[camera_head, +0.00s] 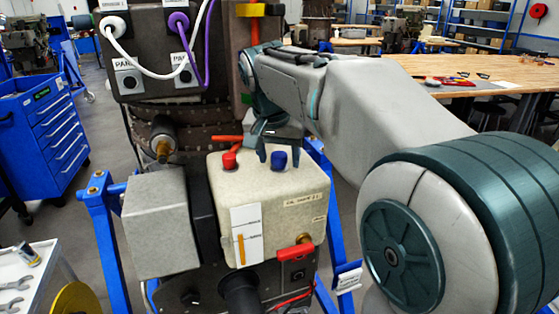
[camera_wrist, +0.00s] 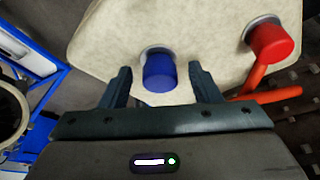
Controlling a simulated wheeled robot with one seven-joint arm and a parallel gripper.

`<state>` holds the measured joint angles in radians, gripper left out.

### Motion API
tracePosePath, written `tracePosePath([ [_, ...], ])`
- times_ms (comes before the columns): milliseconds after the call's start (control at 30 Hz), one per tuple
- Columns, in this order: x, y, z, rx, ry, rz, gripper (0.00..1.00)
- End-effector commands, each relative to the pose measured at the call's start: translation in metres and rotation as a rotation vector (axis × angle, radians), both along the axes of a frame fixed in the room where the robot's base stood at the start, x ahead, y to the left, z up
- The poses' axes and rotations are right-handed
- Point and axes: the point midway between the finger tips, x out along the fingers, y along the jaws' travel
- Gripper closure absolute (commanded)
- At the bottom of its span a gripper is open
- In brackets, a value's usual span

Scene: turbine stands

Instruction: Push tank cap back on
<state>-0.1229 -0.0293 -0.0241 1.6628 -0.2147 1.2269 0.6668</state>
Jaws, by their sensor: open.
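The beige tank (camera_head: 268,195) has a blue cap (camera_head: 278,159) and a red cap (camera_head: 229,160) on its top. My gripper (camera_head: 269,152) is open at the blue cap. In the wrist view, the blue cap (camera_wrist: 159,73) stands between the two spread fingers of my gripper (camera_wrist: 161,76), with a gap on each side. A pale metal ring shows at its base; I cannot tell how firmly it is seated. The red cap (camera_wrist: 270,42) also shows in the wrist view, outside the right finger.
A red lever (camera_wrist: 265,95) lies close to the red cap. A grey box (camera_head: 158,225) stands left of the tank, and a dark panel with sockets (camera_head: 150,55) is behind. Blue stand rails (camera_head: 107,235) flank the unit. A blue tool cabinet (camera_head: 45,135) is at the left.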

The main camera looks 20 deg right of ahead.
Motion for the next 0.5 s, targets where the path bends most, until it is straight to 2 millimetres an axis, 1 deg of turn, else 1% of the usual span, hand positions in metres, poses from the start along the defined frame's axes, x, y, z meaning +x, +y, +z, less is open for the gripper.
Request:
tracePosePath([
  [33, 0.0000, -0.0001, -0.0001, 0.000, 0.000, 0.000, 0.44],
  [67, -0.0001, 0.0000, -0.0001, 0.000, 0.000, 0.000, 0.46],
  [100, -0.0001, 0.0000, -0.0001, 0.000, 0.000, 0.000, 0.58],
  [167, -0.0001, 0.0000, -0.0001, 0.000, 0.000, 0.000, 0.74],
  [200, 0.0000, 0.0001, -0.0001, 0.000, 0.000, 0.000, 0.85],
  [233, 0.0000, 0.0001, -0.0001, 0.000, 0.000, 0.000, 0.94],
  [267, 0.0000, 0.0001, -0.0001, 0.000, 0.000, 0.000, 1.00],
  [500, 0.0000, 0.0003, 0.0005, 0.000, 0.000, 0.001, 1.00],
])
